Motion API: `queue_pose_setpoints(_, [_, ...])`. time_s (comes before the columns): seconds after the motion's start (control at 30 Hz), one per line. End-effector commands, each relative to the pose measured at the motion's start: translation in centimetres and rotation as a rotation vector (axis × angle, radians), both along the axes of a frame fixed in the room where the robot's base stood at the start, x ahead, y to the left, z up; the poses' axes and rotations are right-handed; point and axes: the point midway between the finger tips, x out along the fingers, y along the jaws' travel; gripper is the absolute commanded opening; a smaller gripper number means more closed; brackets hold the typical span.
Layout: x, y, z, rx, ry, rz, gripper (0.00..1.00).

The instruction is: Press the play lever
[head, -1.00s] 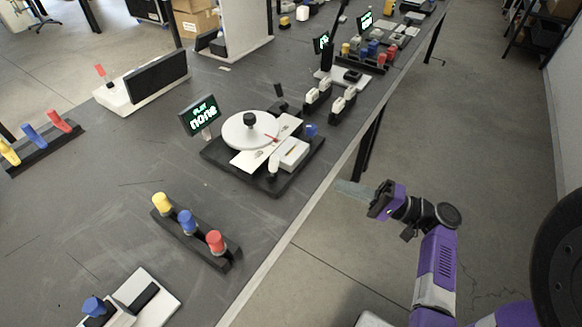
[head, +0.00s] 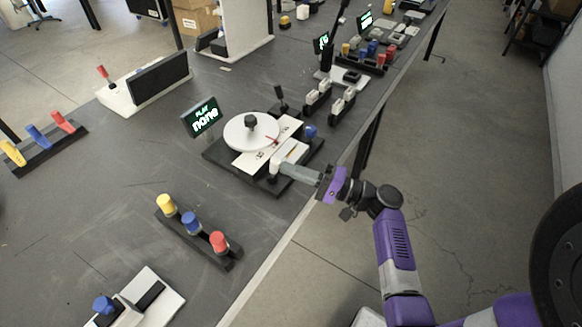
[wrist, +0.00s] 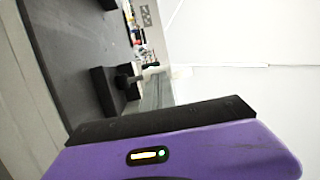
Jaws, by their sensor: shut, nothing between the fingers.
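A black-based device with a white disc (head: 250,131) stands near the table's right edge in the head view. Its screen (head: 202,116) reads "PLAY none". A black lever (head: 280,96) stands upright at its back, and a blue knob (head: 310,131) sits at its right. A small pale upright lever (head: 273,167) stands at its front corner; I cannot tell which lever is the play lever. My gripper (head: 284,169) is shut and empty, its tips right beside the pale lever; contact is unclear. The fingers also show in the wrist view (wrist: 156,88).
A block with yellow, blue and red knobs (head: 192,233) lies in front of the device. Two black stands with white switches (head: 337,105) are behind it, towards the table edge. Bare table surface (head: 110,190) lies to the left.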

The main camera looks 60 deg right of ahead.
Motion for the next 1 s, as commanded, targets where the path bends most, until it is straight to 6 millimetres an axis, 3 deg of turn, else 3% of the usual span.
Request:
queue_pose_setpoints(0.47, [0.3,0.1,0.4,0.0,0.014,0.001,0.0])
queue_pose_setpoints(1.0, [2.3,0.3,1.7,-0.01,0.267,0.004,0.0])
